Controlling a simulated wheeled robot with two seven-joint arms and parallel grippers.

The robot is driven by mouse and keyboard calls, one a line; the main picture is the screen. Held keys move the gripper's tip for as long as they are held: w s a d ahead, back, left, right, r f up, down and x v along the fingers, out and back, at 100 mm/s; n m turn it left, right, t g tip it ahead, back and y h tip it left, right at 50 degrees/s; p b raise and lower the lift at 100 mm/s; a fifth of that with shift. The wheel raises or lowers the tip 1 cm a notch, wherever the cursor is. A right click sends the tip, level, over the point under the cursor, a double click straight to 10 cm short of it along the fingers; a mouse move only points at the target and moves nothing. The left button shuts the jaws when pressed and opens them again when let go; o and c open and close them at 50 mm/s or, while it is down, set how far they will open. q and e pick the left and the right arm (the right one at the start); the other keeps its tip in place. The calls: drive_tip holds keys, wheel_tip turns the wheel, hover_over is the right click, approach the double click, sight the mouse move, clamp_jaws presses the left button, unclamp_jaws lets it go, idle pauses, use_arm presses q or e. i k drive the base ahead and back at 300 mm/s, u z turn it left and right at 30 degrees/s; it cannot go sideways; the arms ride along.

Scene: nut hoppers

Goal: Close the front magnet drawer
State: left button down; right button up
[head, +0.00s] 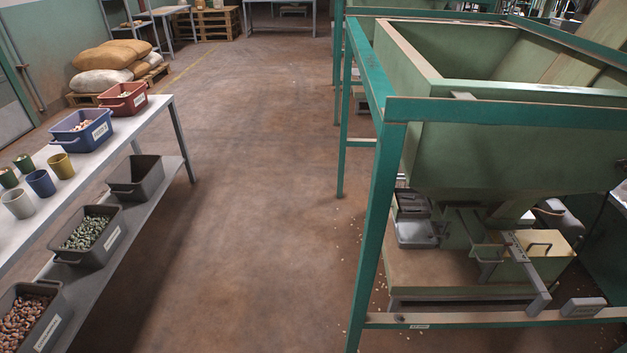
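A green hopper (520,140) stands in a teal frame (378,200) at the right. Below it is a pale green box-like unit (552,268) with a dark handle on top. A grey metal bar assembly (526,268) with a bar handle at its left runs along this unit toward the front. This looks like the magnet drawer area, but I cannot tell for sure which part is the drawer or how far out it is. Neither of my grippers can be made out in the head view.
A grey two-level bench (90,163) at the left holds bins and cups. A metal tray (416,233) sits under the hopper's left side. The frame's low front rail (455,319) crosses before the unit. The brown floor (250,150) between is clear, with scattered nuts near the frame.

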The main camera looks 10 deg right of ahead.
sight(405, 199)
drive_tip(key=u, duration=0.7)
drive_tip(key=i, duration=3.2)
drive_tip(key=z, duration=3.25)
